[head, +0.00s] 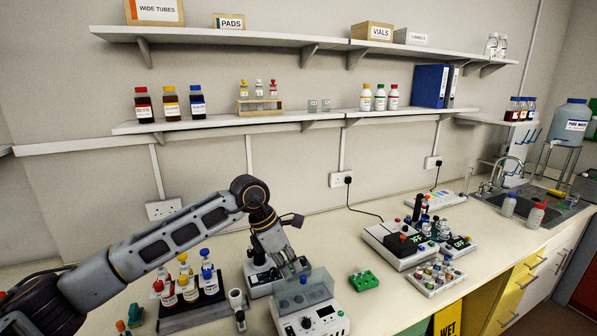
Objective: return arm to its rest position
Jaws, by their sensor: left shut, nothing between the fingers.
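My left arm comes in from the left over the bench (366,305). My left gripper (296,272) points down at a white and grey bench instrument (312,315) with a clear cover, near the front of the bench. The gripper is shut with nothing seen between its fingers. I cannot tell whether the fingertips touch the instrument. Part of another device behind it is hidden by the gripper. My right gripper is not in view.
Left of the instrument, a dark rack (200,312) holds several capped bottles, close to my forearm. Further right stand white devices (400,246) and a sink (530,208).

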